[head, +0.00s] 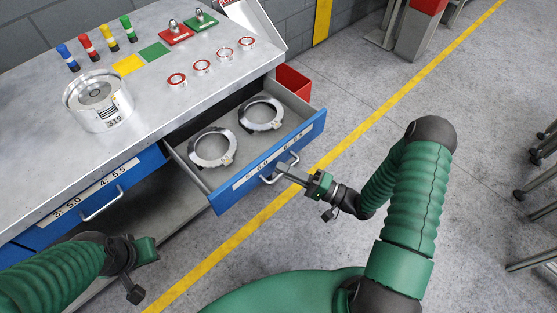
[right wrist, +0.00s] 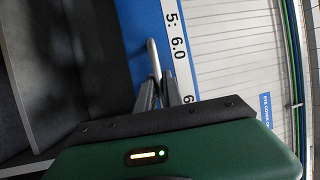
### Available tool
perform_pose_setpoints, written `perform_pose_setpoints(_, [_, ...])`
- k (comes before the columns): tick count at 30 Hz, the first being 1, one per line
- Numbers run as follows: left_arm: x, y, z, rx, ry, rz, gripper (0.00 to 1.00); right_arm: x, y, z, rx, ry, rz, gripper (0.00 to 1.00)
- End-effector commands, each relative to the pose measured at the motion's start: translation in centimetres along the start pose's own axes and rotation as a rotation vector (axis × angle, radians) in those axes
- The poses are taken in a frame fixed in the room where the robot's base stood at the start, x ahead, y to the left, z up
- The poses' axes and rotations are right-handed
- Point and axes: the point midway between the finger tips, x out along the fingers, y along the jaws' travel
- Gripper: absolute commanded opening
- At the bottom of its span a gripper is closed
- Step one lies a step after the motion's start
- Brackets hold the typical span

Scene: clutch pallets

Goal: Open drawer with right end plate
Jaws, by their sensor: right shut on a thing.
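The right-hand blue drawer (head: 225,197) stands pulled out from the bench in the head view, its label reading about "5: 60 6: 65". Two metal ring-shaped plates lie inside it, a nearer one (head: 196,157) on the left and a farther one (head: 245,122) on the right. My right gripper (head: 281,170) is at the drawer's handle (head: 293,158), with its fingers shut on it. The right wrist view shows the fingers (right wrist: 161,92) closed at the handle (right wrist: 153,58) beside the label. My left gripper (head: 145,270) is low at the left, away from the drawer; its fingers are not clear.
A second blue drawer (head: 122,187), labelled "3: 50 4: 55", is shut to the left. The bench top (head: 140,85) holds a metal cylinder (head: 98,103), coloured posts and small rings. A red bin (head: 293,83) stands behind the open drawer.

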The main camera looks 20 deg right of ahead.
Motion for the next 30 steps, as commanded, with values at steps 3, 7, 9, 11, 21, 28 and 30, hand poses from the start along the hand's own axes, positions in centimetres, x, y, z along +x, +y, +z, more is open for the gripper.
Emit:
perform_pose_setpoints(3, [0.0, 0.0, 0.0, 0.000, 0.000, 0.000, 0.00, -0.3, 0.3, 0.5, 0.008, -0.008, 0.009, 0.00])
perform_pose_setpoints(7, [0.0, 0.0, 0.0, 0.000, 0.000, 0.000, 0.00, -0.4, 0.3, 0.5, 0.007, -0.008, 0.008, 0.00])
perform_pose_setpoints(9, [0.0, 0.0, 0.0, 0.000, 0.000, 0.000, 0.00, -0.4, 0.3, 0.5, 0.007, -0.008, 0.008, 0.00])
perform_pose_setpoints(11, [0.0, 0.0, 0.0, 0.000, 0.000, 0.000, 0.00, -0.4, 0.3, 0.5, 0.007, -0.007, 0.008, 0.00])
perform_pose_setpoints(21, [0.0, 0.0, 0.0, 0.000, 0.000, 0.000, 0.00, -0.5, 0.1, 0.3, 0.003, -0.004, 0.004, 0.32])
perform_pose_setpoints(28, [-0.1, 0.0, 0.0, 0.000, 0.000, 0.000, 0.00, -0.7, 0.1, 0.1, 0.001, -0.001, 0.002, 0.32])
perform_pose_setpoints(30, [-0.1, 0.0, 0.0, 0.000, 0.000, 0.000, 0.00, -1.4, 0.1, 0.0, 0.000, 0.000, 0.002, 0.32])
